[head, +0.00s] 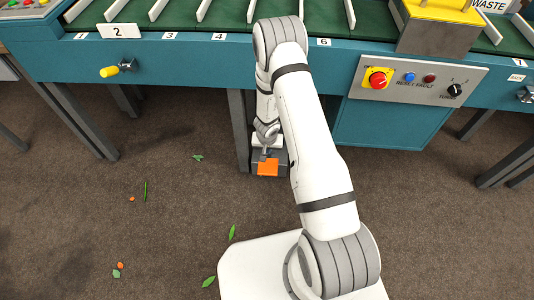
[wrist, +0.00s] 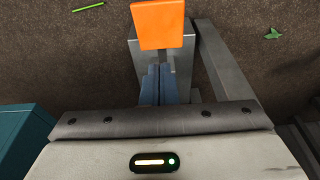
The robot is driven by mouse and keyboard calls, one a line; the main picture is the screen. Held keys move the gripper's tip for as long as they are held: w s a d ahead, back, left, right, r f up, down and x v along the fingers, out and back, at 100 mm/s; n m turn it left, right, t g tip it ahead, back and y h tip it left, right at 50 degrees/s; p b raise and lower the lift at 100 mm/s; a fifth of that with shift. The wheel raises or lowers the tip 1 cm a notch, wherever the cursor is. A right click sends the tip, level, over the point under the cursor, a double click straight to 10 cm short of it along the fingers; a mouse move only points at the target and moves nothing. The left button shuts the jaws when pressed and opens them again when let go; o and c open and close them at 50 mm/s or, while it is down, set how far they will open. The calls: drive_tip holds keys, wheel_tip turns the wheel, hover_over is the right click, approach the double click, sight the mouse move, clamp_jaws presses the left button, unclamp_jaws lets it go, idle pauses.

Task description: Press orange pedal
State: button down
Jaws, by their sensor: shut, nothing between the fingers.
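The orange pedal (head: 268,167) sits on a dark grey base on the floor, beside a leg of the teal machine. In the wrist view the orange pedal (wrist: 158,24) is at the top centre, on its grey housing (wrist: 182,62). My gripper (head: 264,155) reaches down at the pedal's far edge in the head view. In the wrist view my gripper (wrist: 158,68) has its blue-grey fingers together and empty, with the tips just below the pedal's near edge. I cannot tell whether they touch it.
The teal machine (head: 200,62) with green lanes spans the back. A control panel (head: 418,80) with a red button is at the right. A grey machine leg (head: 238,130) stands close left of the pedal. Leaf scraps (head: 232,232) lie on the otherwise open brown floor.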

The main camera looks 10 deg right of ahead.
drive_tip(key=b, duration=0.6)
hover_over(268, 167)
drive_tip(key=x, duration=0.3)
drive_tip(key=s+x, duration=0.1)
drive_tip(key=x, duration=0.5)
drive_tip(key=shift+s+a+f, duration=0.3)
drive_tip(key=shift+s+f, duration=0.05)
drive_tip(key=shift+f, duration=0.2)
drive_tip(key=f+b, duration=0.2)
drive_tip(key=b, duration=0.1)
drive_tip(key=shift+s+a+f+b, duration=0.1)
drive_tip(key=shift+s+f+b, duration=0.15)
drive_tip(key=shift+s+b, duration=0.05)
